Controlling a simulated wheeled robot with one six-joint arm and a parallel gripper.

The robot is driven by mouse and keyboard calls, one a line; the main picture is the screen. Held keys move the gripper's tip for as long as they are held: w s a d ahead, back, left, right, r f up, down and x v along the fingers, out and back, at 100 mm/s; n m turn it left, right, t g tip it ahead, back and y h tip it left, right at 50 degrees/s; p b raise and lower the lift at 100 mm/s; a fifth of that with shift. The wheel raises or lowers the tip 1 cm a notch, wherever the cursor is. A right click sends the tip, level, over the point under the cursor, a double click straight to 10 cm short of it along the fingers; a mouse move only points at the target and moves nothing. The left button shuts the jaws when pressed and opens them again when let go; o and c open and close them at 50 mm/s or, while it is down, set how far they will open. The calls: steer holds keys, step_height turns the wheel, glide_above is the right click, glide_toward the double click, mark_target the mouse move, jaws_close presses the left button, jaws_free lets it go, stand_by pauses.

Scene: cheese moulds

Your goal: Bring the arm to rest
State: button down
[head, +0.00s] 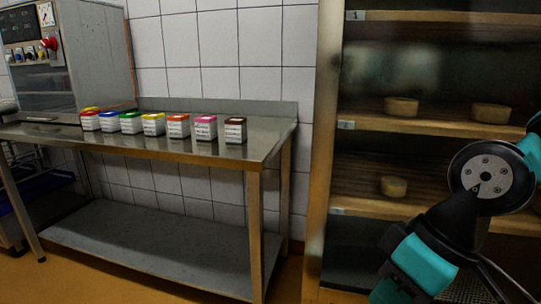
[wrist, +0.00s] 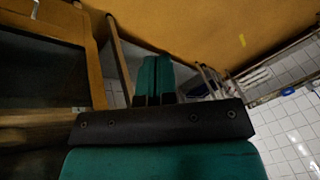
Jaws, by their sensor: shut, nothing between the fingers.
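My gripper (wrist: 154,78) shows in the wrist view, with its two teal fingers together and nothing between them. It points over the orange floor, clear of any object. In the head view only dark and teal links of my arm show at the lower right, in front of the wooden shelving; the fingertips are not seen there.
A steel table (head: 160,143) at the left bears a row of several small colour-topped boxes (head: 153,124). A wooden rack (head: 431,128) at the right holds round cheeses (head: 401,107), one on a lower shelf (head: 393,187). Orange floor (wrist: 205,28) lies open in the wrist view.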

steer(key=s+r, duration=0.2)
steer(key=s, duration=0.3)
step_height(320, 180, up, 23)
steer(key=m+p, duration=0.1)
steer(key=p, duration=2.2)
steer(key=shift+d+r+h+p, duration=0.2)
steer(key=shift+d+h+p, duration=0.05)
steer(key=shift+h+p, duration=0.1)
